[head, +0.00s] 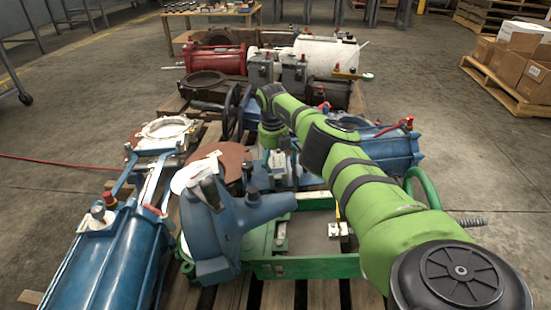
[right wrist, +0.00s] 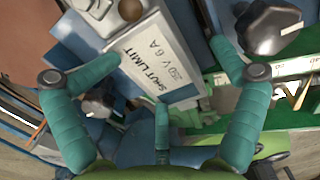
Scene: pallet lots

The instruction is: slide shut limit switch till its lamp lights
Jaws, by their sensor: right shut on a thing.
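The shut limit switch is a pale grey box (right wrist: 152,58) lettered "SHUT LIMIT 250 V 6 A" in the right wrist view. My right gripper (right wrist: 167,54) has its teal fingers curled in around both sides of this box, with a third finger below it. In the head view my right gripper (head: 272,132) points down over the green-based machine, and the switch is small there and partly hidden. My left gripper is out of view.
A blue rounded housing (head: 215,232) stands in front, beside the green frame (head: 300,268). A blue cylinder (head: 115,258) lies at left, another (head: 395,145) at right. A red cylinder (head: 215,60) and dark handwheel (head: 232,110) are behind.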

